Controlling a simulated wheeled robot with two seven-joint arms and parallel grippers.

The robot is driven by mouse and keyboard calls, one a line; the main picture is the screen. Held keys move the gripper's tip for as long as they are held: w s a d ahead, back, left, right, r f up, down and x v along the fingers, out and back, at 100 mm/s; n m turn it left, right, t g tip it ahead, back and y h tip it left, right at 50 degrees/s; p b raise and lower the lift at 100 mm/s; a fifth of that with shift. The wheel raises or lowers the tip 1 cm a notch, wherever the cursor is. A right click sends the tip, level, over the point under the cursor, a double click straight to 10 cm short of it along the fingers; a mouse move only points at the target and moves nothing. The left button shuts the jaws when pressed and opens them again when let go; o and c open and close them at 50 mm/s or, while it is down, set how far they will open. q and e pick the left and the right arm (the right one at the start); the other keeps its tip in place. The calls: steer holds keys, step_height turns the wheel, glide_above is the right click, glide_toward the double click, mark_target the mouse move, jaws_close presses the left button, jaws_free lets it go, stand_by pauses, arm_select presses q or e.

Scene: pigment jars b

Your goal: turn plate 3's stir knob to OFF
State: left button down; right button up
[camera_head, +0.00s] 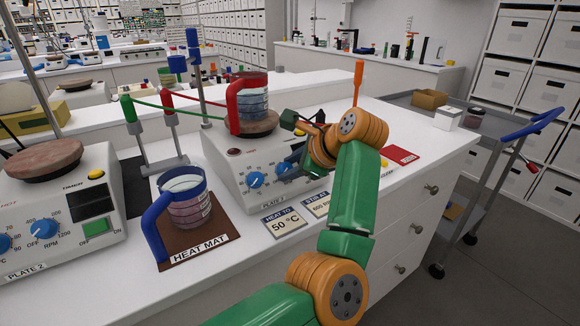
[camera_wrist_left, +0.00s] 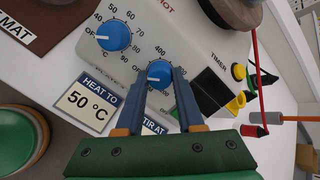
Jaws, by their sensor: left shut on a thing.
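Plate 3 (camera_head: 225,165) is the white hot plate in the middle of the head view, with two blue knobs on its front. Its stir knob (camera_wrist_left: 160,72) is the right-hand one, with a dial marked up to 400 and beyond in the wrist view. My left gripper (camera_wrist_left: 161,88) is shut on this knob, one finger on each side. A small white mark shows on the knob's lower left, but its exact reading is unclear, as the fingers hide part of the dial. The other knob (camera_wrist_left: 113,36) is free. My right gripper is not in view.
A red-handled beaker (camera_head: 252,100) stands on plate 3's top. A blue-handled beaker (camera_head: 187,203) stands on the brown heat mat (camera_head: 215,245). Cards reading 50 °C (camera_head: 284,222) and a stir setting (camera_head: 316,204) lie in front. Plate 2 (camera_head: 100,160) stands at left.

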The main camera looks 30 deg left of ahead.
arm_select(q)
steer(key=shift+f, duration=0.1)
steer(key=c, duration=0.5)
jaws_free()
steer(key=shift+d, duration=0.1)
steer(key=b+v, duration=0.1)
steer(key=v, duration=0.6)
